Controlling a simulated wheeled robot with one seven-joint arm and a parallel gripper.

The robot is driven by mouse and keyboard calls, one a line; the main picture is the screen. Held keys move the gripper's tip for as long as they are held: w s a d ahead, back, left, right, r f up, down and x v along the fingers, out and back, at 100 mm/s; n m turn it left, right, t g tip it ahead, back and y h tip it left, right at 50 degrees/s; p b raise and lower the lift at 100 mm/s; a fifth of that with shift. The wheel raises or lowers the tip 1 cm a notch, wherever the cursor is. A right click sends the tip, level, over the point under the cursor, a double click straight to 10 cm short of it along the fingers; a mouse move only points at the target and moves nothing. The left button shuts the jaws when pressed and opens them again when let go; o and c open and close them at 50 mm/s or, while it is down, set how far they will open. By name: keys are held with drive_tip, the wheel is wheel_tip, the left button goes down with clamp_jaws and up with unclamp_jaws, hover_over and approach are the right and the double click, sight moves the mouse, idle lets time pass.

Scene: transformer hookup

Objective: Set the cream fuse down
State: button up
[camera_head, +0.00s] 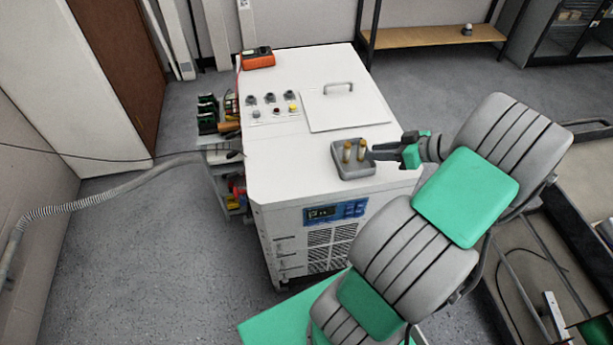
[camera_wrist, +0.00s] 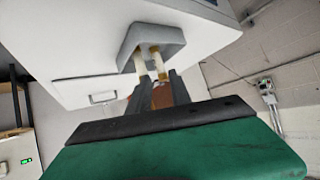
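Two cream fuses with gold ends, the left one (camera_head: 347,151) and the right one (camera_head: 361,150), stand upright side by side in a grey tray (camera_head: 357,173) on the white cabinet. They also show in the wrist view, one (camera_wrist: 141,64) at the left and one (camera_wrist: 158,62) at the right, with the tray (camera_wrist: 172,37) around them. My gripper (camera_head: 371,154) is just right of the right fuse, at its height. In the wrist view the dark fingers (camera_wrist: 161,80) stand apart, with a gap between them. The end of one fuse shows at or between the fingertips; contact is unclear.
The white cabinet (camera_head: 270,150) has a lid panel with a handle (camera_head: 338,87), knobs and buttons (camera_head: 272,98), and an orange meter (camera_head: 258,58) at the back. A tool rack (camera_head: 222,152) hangs on its left side. The top left of the tray is clear.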

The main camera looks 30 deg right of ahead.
drive_tip(key=w+a+r+g+h, duration=0.1)
drive_tip(key=w+a+r+g, duration=0.15)
drive_tip(key=a, duration=0.65)
drive_tip(key=w+a+r+g+h, duration=0.1)
drive_tip(key=w+a+g, duration=0.2)
drive_tip(key=a, duration=0.6)
drive_tip(key=s+a+r+m+h, duration=0.3)
drive_tip(key=s+a+r+m, duration=0.1)
drive_tip(key=s+a, duration=0.6)
drive_tip(key=shift+a+g, duration=0.35)
drive_tip(key=shift+a, duration=0.75)
